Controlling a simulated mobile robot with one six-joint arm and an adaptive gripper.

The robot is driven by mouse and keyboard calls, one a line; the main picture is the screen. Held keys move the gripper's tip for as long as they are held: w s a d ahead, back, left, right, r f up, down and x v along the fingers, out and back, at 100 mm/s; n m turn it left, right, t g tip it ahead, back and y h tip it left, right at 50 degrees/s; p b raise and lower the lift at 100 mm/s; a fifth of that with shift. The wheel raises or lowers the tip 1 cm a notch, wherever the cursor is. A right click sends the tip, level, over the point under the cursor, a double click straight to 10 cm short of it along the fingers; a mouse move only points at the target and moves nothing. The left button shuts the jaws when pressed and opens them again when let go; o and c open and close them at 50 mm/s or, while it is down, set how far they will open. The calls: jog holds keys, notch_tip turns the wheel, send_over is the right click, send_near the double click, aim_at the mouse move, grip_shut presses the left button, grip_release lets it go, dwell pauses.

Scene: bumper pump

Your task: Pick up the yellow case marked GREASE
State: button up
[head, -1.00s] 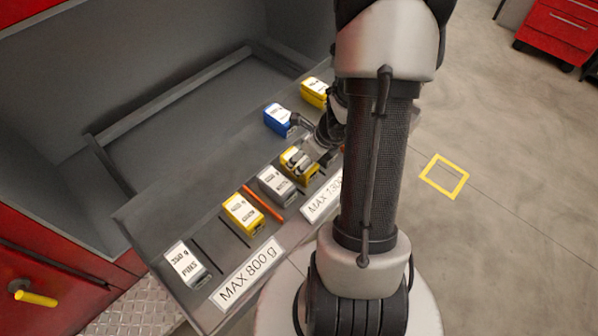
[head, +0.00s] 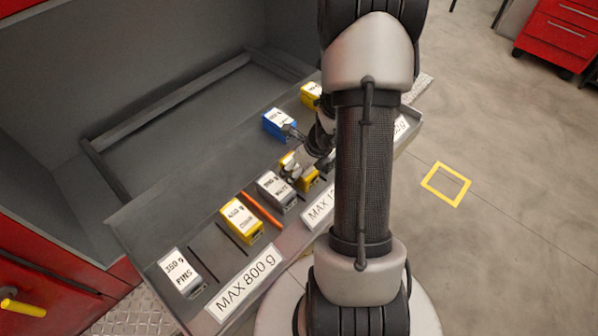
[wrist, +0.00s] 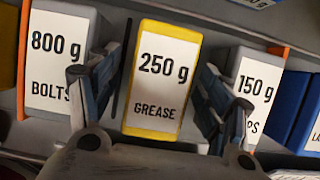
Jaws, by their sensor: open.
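The yellow case marked GREASE (wrist: 163,80), with a white 250 g label, stands in the middle of the wrist view. In the head view the yellow case (head: 309,183) is partly hidden by my gripper. My gripper (wrist: 158,75) is open and empty, with one finger to the left and one to the right of the case in the wrist view. I cannot tell how far down beside it the fingertips reach. In the head view my gripper (head: 292,147) is at the row of cases, partly hidden by my arm.
A grey BOLTS case (wrist: 60,62) stands close left and a grey 150 g case (wrist: 258,82) close right, partly behind a finger. An orange divider (head: 262,210), a blue case (head: 279,124), a yellow 450 g case (head: 241,221) and a PINS case (head: 181,272) share the shelf.

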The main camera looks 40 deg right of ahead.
jog(key=shift+f+b, duration=0.25)
jog(key=shift+b, duration=0.05)
dwell(0.4)
jog(key=c, duration=1.3)
jog(key=shift+r, duration=0.15)
